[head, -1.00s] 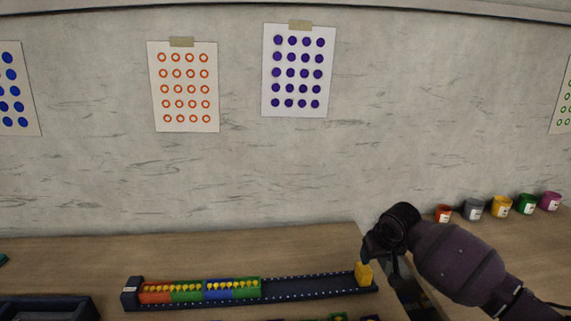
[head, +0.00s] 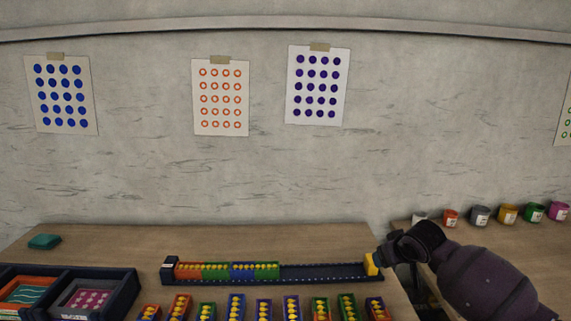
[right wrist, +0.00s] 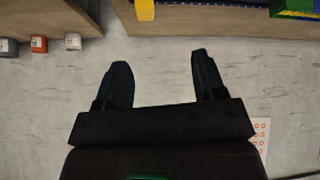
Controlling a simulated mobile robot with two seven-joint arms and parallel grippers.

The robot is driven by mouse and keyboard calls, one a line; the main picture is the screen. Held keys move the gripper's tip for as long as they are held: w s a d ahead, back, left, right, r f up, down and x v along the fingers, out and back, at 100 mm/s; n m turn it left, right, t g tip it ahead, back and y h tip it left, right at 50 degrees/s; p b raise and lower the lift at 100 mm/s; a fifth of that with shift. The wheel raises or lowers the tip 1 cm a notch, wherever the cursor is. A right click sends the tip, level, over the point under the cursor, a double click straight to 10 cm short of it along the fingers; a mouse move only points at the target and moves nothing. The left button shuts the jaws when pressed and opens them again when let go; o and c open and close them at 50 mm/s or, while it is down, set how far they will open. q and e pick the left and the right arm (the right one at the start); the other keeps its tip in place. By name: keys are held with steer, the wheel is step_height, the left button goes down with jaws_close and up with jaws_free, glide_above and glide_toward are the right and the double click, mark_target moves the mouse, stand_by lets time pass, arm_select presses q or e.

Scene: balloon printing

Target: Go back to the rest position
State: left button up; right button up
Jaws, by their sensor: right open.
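My right gripper (right wrist: 160,82) is open and empty in the right wrist view, its two dark fingers apart with wall and table edge beyond them. In the head view my right gripper (head: 385,262) is at the right end of the dark rail (head: 325,272), close to the yellow end block (head: 371,264); whether they touch is unclear there. The yellow block also shows in the right wrist view (right wrist: 145,10), beyond the fingertips and apart from them. The rail holds a row of red, green and blue blocks with yellow pieces (head: 228,271). My left gripper is not in view.
Several small blocks with yellow pieces (head: 236,307) stand along the front. Dark trays (head: 122,292) are at the left, with a teal item (head: 44,241) behind. Several paint pots (head: 480,215) stand on the right table. Dot sheets (head: 220,97) hang on the wall.

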steer(key=s+a+r+n+t+y, duration=0.1)
steer(key=a+r+n+t+y, duration=0.15)
steer(key=a+t, duration=0.2)
steer(key=s+a+f+t, duration=0.2)
steer(key=s+f, duration=0.2)
steer(key=s, duration=0.4)
steer(key=s+d+f+m+g+h, duration=0.1)
steer(key=s+d+f, duration=0.1)
steer(key=s+f, duration=0.4)
steer(key=s+d+f+m+h, duration=0.1)
steer(key=s+f, duration=0.5)
steer(key=s, duration=0.7)
steer(key=s+d+f+m+g+h, duration=0.1)
steer(key=s+d+f+m, duration=0.1)
steer(key=s+d+f, duration=0.2)
steer(key=s+f, duration=0.3)
steer(key=s, duration=0.2)
steer(key=shift+s+d+g+h, duration=0.15)
steer(key=shift+s+g+h, duration=0.1)
steer(key=shift+g+h, duration=0.1)
